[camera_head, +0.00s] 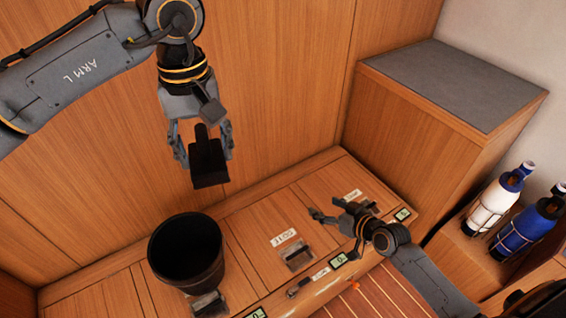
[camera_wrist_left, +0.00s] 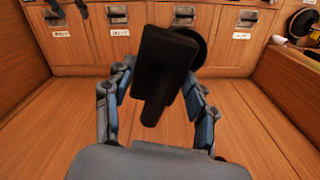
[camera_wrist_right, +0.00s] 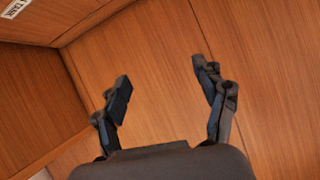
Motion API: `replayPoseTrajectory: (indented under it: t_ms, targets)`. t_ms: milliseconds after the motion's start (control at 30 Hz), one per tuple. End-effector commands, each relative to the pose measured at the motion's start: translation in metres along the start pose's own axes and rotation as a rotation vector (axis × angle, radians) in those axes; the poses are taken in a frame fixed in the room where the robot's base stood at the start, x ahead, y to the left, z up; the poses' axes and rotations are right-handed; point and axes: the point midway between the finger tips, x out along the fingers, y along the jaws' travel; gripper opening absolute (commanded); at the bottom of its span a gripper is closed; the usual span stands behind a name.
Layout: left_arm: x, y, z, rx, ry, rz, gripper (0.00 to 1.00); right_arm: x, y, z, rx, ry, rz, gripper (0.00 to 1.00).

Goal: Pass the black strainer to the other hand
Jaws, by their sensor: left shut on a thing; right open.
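The black strainer (camera_head: 208,165) is a dark blocky piece with a narrow handle, held high in front of the wood panel wall. My left gripper (camera_head: 203,150) is shut on it, the handle between its fingers. In the left wrist view the strainer (camera_wrist_left: 165,60) tilts between the fingers of my left gripper (camera_wrist_left: 160,85). My right gripper (camera_head: 334,226) is open and empty, low over the locker tops and well to the right of the strainer. In the right wrist view my right gripper (camera_wrist_right: 163,76) has only wood panels between its fingers.
A black bucket (camera_head: 186,252) stands on the wooden locker tops (camera_head: 255,225) below my left gripper. A wood cabinet with a grey top (camera_head: 455,80) stands at the right. White (camera_head: 497,198) and blue (camera_head: 530,228) bottles sit in racks at far right. The space between the grippers is clear.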

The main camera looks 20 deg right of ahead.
Motion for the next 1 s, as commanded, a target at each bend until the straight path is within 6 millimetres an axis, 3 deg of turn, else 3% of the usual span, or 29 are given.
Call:
replayPoseTrajectory:
  t_ms: [33,200,433,600,700,833,1000]
  targets:
    - [0.000,0.000,0.000,0.000,0.000,0.000,0.21,-0.007,-0.011,-0.029,-0.017,0.044,-0.036,0.72]
    - [0.000,0.000,0.000,0.000,0.000,0.000,0.21,-0.040,-0.059,-0.113,-0.072,0.172,-0.174,0.72]
    - [0.000,0.000,0.000,0.000,0.000,0.000,0.21,-0.108,-0.141,-0.196,-0.175,0.313,-0.391,0.72]
    - [0.000,0.000,0.000,0.000,0.000,0.000,0.21,-0.160,-0.196,-0.226,-0.251,0.377,-0.537,0.72]
    - [0.000,0.000,0.000,0.000,0.000,0.000,0.21,-0.182,-0.217,-0.233,-0.285,0.398,-0.595,0.72]
    - [0.000,0.000,0.000,0.000,0.000,0.000,0.21,-0.198,-0.233,-0.236,-0.307,0.410,-0.638,0.72]
    - [0.000,0.000,0.000,0.000,0.000,0.000,0.21,-0.197,-0.242,-0.240,-0.312,0.419,-0.652,0.72]
